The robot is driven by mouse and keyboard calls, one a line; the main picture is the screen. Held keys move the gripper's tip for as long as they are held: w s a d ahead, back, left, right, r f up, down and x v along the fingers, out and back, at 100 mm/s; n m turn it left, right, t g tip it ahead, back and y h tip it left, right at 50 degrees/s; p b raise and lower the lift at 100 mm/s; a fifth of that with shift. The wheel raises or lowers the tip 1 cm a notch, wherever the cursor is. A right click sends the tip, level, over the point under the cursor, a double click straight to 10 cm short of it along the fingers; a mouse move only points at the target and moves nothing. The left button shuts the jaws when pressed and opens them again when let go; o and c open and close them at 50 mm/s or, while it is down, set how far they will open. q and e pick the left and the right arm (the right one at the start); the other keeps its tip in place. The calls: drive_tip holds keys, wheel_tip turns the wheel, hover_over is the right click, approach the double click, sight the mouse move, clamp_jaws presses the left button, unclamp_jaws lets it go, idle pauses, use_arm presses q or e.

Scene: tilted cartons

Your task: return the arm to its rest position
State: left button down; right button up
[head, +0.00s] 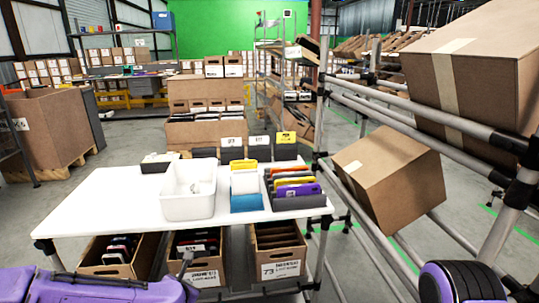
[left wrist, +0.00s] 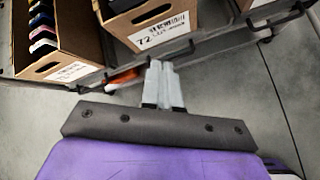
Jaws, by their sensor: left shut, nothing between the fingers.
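My left arm (head: 110,290) is purple and comes in low from the left in the head view. A purple part of my right arm (head: 460,284) shows at the lower right of the head view; the right gripper is out of sight.
The white table (head: 110,203) holds a white bin (head: 188,207) and file holders. Several open cartons (head: 280,268) sit beneath it. At the right, a tubular rack (head: 365,105) carries tilted cartons (head: 388,175). Grey floor is open left of the table.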

use_arm(q)
drive_tip(key=s+f+m+g, duration=0.2)
drive_tip(key=s+f+m, duration=0.7)
drive_tip(key=s, duration=0.4)
drive_tip(key=s+f+m+g, duration=0.3)
drive_tip(key=s+f+m, duration=0.4)
drive_tip(key=s+m, duration=0.55)
drive_tip(key=s+a+f+m+g+y, duration=0.1)
drive_tip(key=s+a+m, duration=0.3)
drive_tip(key=s, duration=0.5)
wheel_tip(320, 180, up, 14)
drive_tip(key=p, duration=1.4)
drive_tip(key=shift+w+a+f, duration=0.15)
drive_tip(key=shift+w, duration=0.25)
drive_tip(key=shift+n, duration=0.25)
